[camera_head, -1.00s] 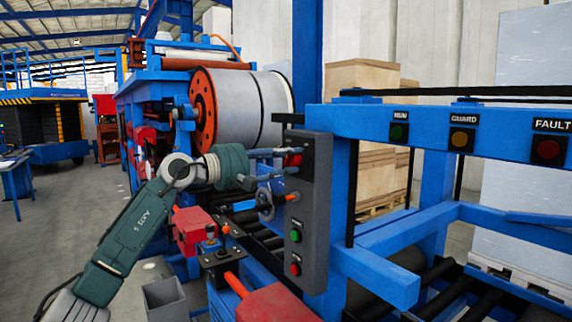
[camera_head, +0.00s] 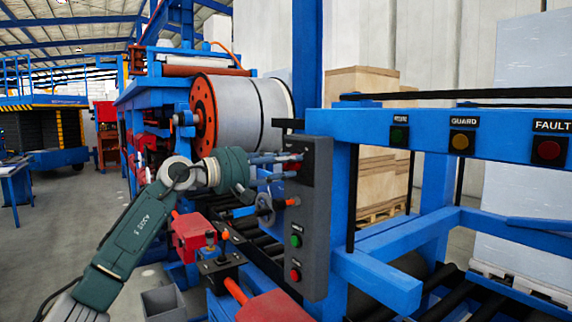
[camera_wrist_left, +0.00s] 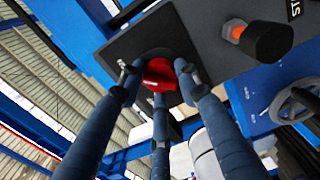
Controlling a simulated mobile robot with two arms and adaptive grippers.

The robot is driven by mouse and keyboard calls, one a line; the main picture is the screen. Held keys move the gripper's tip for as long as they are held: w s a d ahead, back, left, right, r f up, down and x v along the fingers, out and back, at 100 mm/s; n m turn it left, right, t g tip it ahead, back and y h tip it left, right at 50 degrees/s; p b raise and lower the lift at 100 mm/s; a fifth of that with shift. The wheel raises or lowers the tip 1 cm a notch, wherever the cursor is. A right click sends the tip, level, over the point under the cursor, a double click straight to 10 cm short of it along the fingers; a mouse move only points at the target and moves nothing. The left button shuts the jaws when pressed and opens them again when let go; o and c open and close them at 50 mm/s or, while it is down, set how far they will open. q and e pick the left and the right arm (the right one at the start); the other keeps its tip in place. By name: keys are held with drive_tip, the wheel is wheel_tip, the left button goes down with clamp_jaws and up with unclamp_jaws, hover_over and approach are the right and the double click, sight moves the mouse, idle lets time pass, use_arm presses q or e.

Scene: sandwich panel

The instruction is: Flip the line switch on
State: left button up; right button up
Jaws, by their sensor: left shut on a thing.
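The grey control panel (camera_head: 316,215) stands upright on the blue frame, right of the middle in the head view. A red switch handle (camera_wrist_left: 160,74) is near its top and shows clearly in the left wrist view. My left gripper (camera_head: 288,166) reaches in from the left at the panel's upper part. Its blue-grey fingers (camera_wrist_left: 161,100) are around the red handle and shut on it. In the head view the fingers hide most of the handle. Which way the switch is set cannot be told. My right gripper is not in view.
Below the handle, the panel carries an orange-and-black knob (camera_wrist_left: 258,38), a green button (camera_head: 296,241) and a red button (camera_head: 295,275). A handwheel (camera_head: 265,210) sits close under the fingers.

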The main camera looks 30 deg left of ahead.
use_arm(q)
drive_tip(key=shift+a+f, duration=0.1)
drive_tip(key=o, duration=1.1)
drive_tip(key=shift+o, duration=0.3)
drive_tip(key=shift+w+a, duration=0.1)
drive_tip(key=v, duration=1.2)
